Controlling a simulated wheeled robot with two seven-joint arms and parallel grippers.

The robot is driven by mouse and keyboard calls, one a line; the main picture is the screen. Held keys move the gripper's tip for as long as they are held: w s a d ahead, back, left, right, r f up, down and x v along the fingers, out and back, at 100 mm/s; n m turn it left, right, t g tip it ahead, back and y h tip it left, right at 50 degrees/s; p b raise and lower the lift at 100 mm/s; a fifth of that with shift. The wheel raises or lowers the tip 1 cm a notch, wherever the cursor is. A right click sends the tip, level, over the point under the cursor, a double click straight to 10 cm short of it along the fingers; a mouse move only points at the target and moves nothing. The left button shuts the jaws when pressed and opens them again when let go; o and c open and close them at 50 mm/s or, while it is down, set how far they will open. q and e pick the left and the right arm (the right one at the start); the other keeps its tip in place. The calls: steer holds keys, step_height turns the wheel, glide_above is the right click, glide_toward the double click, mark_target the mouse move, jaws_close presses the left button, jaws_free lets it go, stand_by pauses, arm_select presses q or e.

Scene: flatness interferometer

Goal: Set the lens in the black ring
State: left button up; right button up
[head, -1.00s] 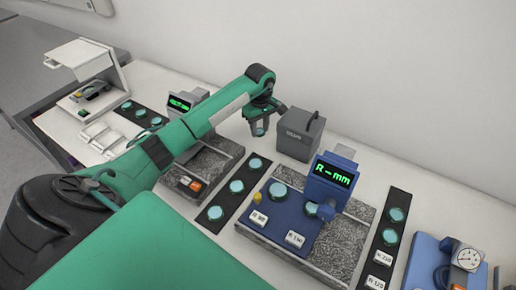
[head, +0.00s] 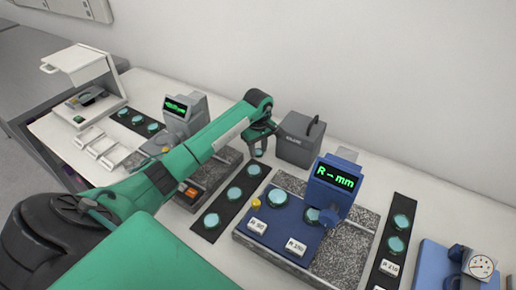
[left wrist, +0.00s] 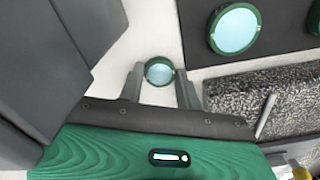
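My left gripper (head: 259,146) reaches across the bench and points down in front of a grey box. In the left wrist view its two fingers (left wrist: 159,82) are closed on the sides of a small pale-blue lens with a green rim (left wrist: 159,71). That lens also shows in the head view (head: 258,153), held between the fingertips. I cannot make out a black ring for certain; my arm covers part of the grey instrument (head: 182,115) with the green display. My right gripper is not in view.
Black strips (head: 212,202) with several green-rimmed lenses lie on the white bench. A blue instrument (head: 335,180) reading "R-mm" stands on a granite slab (head: 345,243). The grey box (head: 301,138) is close to my gripper. White trays (head: 106,148) lie left.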

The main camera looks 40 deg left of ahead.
arm_select(q)
steer(key=o, duration=0.3)
steer(key=shift+o, duration=0.5)
steer(key=shift+w+f, duration=0.15)
steer(key=shift+w, duration=0.05)
steer(key=shift+s, duration=0.1)
